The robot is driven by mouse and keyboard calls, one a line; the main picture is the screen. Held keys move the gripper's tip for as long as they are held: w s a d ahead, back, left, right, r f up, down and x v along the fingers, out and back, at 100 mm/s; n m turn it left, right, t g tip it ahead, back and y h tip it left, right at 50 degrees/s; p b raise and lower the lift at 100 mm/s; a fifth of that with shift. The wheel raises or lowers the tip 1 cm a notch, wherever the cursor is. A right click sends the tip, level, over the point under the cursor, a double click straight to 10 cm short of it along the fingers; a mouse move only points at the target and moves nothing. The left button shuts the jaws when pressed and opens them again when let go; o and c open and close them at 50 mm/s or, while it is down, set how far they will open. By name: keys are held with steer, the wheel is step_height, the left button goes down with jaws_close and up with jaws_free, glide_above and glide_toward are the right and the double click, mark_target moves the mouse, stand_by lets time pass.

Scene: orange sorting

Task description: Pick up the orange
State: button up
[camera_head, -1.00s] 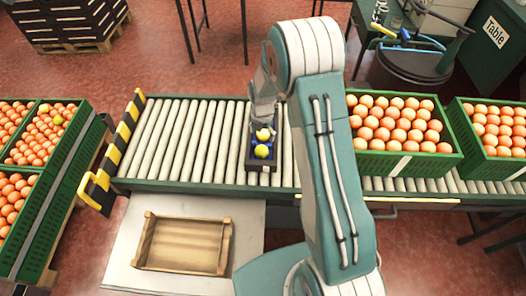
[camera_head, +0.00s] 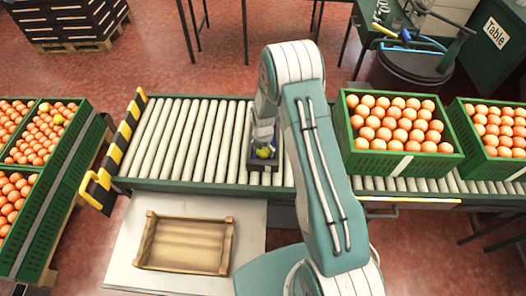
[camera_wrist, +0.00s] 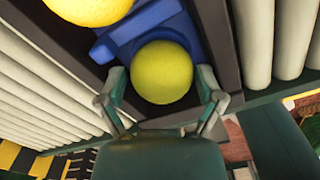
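A yellow-green fruit (camera_wrist: 162,72), likely the task's orange, sits in a blue insert (camera_wrist: 172,30) inside a dark tray (camera_wrist: 229,45). In the head view the fruit (camera_head: 264,152) shows just below my gripper. My gripper (camera_wrist: 162,88) is open, with one finger on each side of this fruit and a small gap on both sides. A second, more orange-yellow fruit (camera_wrist: 88,8) lies beside it at the top left of the wrist view. In the head view my gripper hides most of the tray (camera_head: 249,152), including the second fruit.
The tray stands on a roller conveyor (camera_head: 190,140). Green crates of oranges stand to the right (camera_head: 405,165) and left (camera_head: 75,165). An empty wooden crate (camera_head: 185,243) lies on a pale surface in front. A yellow-black striped barrier (camera_head: 122,140) closes the conveyor's left end.

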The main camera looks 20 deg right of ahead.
steer(key=c, duration=0.7)
steer(key=shift+c, duration=0.2)
steer(key=shift+d+r, duration=0.1)
